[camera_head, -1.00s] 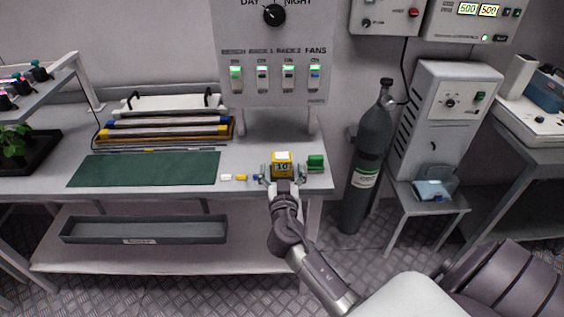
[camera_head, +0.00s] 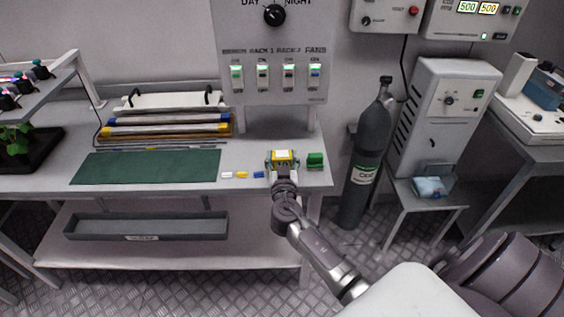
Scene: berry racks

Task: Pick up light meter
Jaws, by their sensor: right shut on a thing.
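The light meter (camera_head: 281,155), a small yellow box with a pale top face, is at the right part of the bench. My right gripper (camera_head: 283,164) reaches it from the front and is shut on it. The fingers are small here and partly hidden by the wrist. I cannot tell whether the meter is clear of the bench top. My left gripper is not in view.
A green block (camera_head: 315,160) sits close to the right of the meter. Small white, yellow and blue pieces (camera_head: 242,175) lie to its left, beside a green mat (camera_head: 146,166). A switch panel (camera_head: 274,75) stands behind. A gas cylinder (camera_head: 371,150) stands right of the bench.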

